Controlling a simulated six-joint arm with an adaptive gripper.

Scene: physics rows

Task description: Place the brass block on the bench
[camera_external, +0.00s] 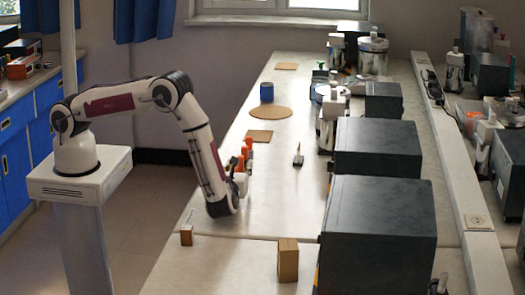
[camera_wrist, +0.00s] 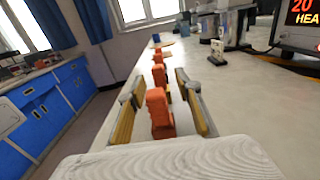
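My gripper (camera_wrist: 161,92) is open, its two gold-padded fingers spread low over the bench (camera_external: 285,200). In the wrist view an orange block (camera_wrist: 160,113) shows between the fingers, with a gap on each side; I cannot tell whether it is within their reach or beyond. More orange blocks (camera_wrist: 159,76) stand in a row ahead of it. The external view shows this orange row (camera_external: 249,144) by the bench's left edge, next to my gripper. A tan-brown block (camera_external: 288,262) stands upright at the front of the bench; whether it is the brass block is unclear.
A small brown block (camera_external: 187,236) stands near the front left edge. Large dark boxes (camera_external: 375,235) line the right side. Mid-bench is mostly clear.

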